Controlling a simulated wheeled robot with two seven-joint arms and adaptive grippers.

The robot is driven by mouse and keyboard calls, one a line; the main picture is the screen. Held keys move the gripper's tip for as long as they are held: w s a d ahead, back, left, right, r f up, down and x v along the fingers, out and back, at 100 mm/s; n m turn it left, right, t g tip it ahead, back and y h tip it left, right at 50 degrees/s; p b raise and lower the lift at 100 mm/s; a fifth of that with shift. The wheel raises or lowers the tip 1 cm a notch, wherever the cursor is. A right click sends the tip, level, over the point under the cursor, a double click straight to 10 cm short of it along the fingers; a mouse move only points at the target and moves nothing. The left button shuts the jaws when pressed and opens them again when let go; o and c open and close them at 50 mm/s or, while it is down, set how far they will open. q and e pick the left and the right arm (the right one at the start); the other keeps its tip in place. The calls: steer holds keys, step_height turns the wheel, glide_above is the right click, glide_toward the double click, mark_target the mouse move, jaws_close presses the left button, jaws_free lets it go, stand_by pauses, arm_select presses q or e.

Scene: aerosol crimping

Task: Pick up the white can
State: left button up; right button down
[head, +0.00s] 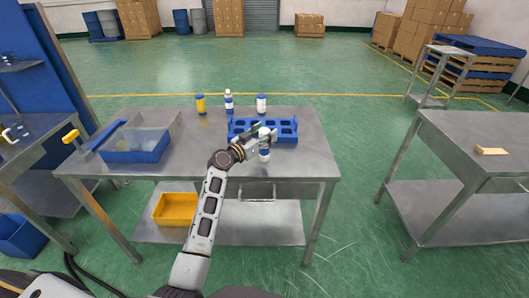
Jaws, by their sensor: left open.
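My left gripper (261,139) is open over the front of the metal table. A white can (264,153) with a blue band stands upright at its fingers, partly hidden by them. I cannot tell whether the fingers touch it. A second white can (262,104) with a blue lower part stands behind the blue rack (289,139). A taller white bottle-like can (229,103) with dark bands stands to its left. My right gripper is out of view.
A blue bin (136,155) sits at the left of the metal table (215,158). A yellow bin (175,210) is on the lower shelf. A second metal table (485,135) stands at the right, with green floor between them.

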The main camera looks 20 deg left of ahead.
arm_select(q)
jaws_close()
stand_by(0.3)
steer(key=shift+r, duration=0.1)
steer(key=shift+r, duration=4.95)
